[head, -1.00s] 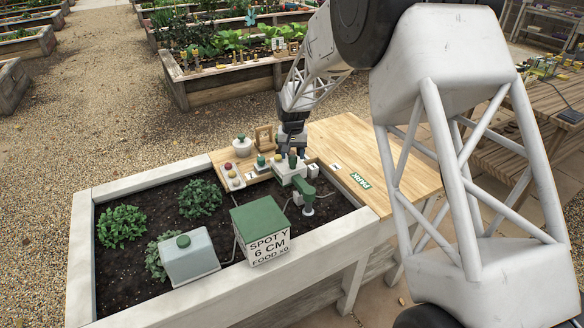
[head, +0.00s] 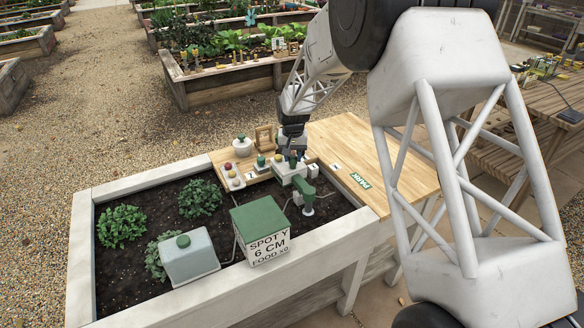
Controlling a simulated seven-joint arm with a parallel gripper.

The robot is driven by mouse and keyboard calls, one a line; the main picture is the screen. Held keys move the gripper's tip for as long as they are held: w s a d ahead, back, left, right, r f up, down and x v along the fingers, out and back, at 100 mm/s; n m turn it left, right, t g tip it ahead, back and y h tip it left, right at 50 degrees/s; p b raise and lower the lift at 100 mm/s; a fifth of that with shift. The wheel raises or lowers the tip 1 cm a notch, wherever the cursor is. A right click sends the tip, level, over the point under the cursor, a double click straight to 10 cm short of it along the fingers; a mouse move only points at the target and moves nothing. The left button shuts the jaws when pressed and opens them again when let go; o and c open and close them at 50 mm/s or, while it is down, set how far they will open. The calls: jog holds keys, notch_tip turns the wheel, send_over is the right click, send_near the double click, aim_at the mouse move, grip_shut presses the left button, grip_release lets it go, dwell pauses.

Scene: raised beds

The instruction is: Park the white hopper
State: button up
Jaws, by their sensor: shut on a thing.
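The white hopper (head: 284,173) seems to be the small pale block at the inner edge of the wooden top, by the soil. A green elbow spout (head: 303,187) on it reaches out over the soil and ends in a pale nozzle. My gripper (head: 293,156) points straight down onto its top and is shut on it. The fingertips are small and dark here, so the exact grip point is hard to see. A green PARK label (head: 360,181) lies on the wooden top (head: 385,165), to the right of the hopper.
A tray with coloured knobs (head: 233,176), a white pot (head: 242,146) and a wooden frame (head: 265,138) stand left of my gripper. A green-lidded box marked SPOT Y 6 CM (head: 262,240) and a pale cover (head: 190,258) stand nearer. The wooden top around PARK is clear.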

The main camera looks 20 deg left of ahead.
jog(key=shift+w+d, duration=0.55)
jog(key=shift+d, duration=0.1)
jog(key=shift+w+d, duration=0.1)
jog(key=shift+d, duration=0.05)
jog(key=shift+w+d, duration=0.4)
jog(key=shift+d, duration=0.35)
jog(key=shift+w+d, duration=0.35)
jog(key=shift+d, duration=0.4)
jog(key=shift+w+d, duration=0.2)
jog(key=shift+d, duration=0.8)
